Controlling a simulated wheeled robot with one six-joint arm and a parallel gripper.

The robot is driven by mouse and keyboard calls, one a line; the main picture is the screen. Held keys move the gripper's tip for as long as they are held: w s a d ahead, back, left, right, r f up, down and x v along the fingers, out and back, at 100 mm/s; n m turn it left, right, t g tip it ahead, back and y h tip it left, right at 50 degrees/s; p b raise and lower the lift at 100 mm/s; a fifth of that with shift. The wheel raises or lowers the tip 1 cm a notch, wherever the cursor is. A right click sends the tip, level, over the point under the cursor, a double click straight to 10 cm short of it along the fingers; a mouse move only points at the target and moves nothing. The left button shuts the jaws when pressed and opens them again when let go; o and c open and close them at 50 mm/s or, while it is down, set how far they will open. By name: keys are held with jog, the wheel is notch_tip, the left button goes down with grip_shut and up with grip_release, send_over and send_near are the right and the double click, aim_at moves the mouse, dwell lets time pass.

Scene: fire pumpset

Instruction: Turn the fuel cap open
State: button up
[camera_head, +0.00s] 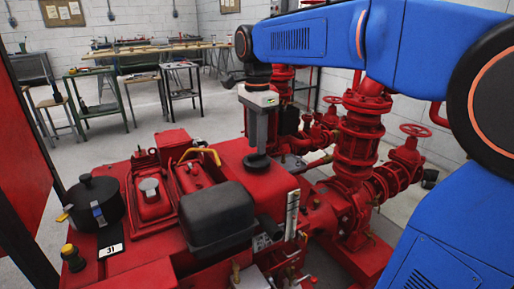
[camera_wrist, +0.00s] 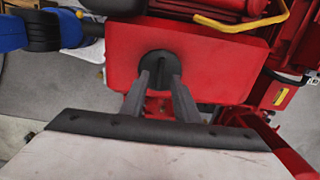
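The fuel cap (camera_head: 257,163) is a dark round cap on top of the red tank (camera_head: 232,155). In the wrist view the cap (camera_wrist: 159,58) has a narrow raised ridge across its middle. My gripper (camera_head: 257,147) points straight down over the cap. In the wrist view my gripper (camera_wrist: 160,77) has its two grey fingers apart, one on each side of the ridge, with gaps visible between. The fingertips are at or just above the cap; I cannot tell whether they touch it. The fingers hide part of the cap's near edge.
A black box-shaped part (camera_head: 216,217) stands in front of the tank. A yellow curved handle (camera_head: 200,155) is to its left. Red pipes and valves (camera_head: 360,140) stand close on the right. Workbenches (camera_head: 130,75) are far back, with open floor before them.

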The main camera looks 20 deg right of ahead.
aim_at(257, 158)
jog(key=shift+f, duration=1.15)
jog(key=shift+c, duration=0.7)
grip_shut()
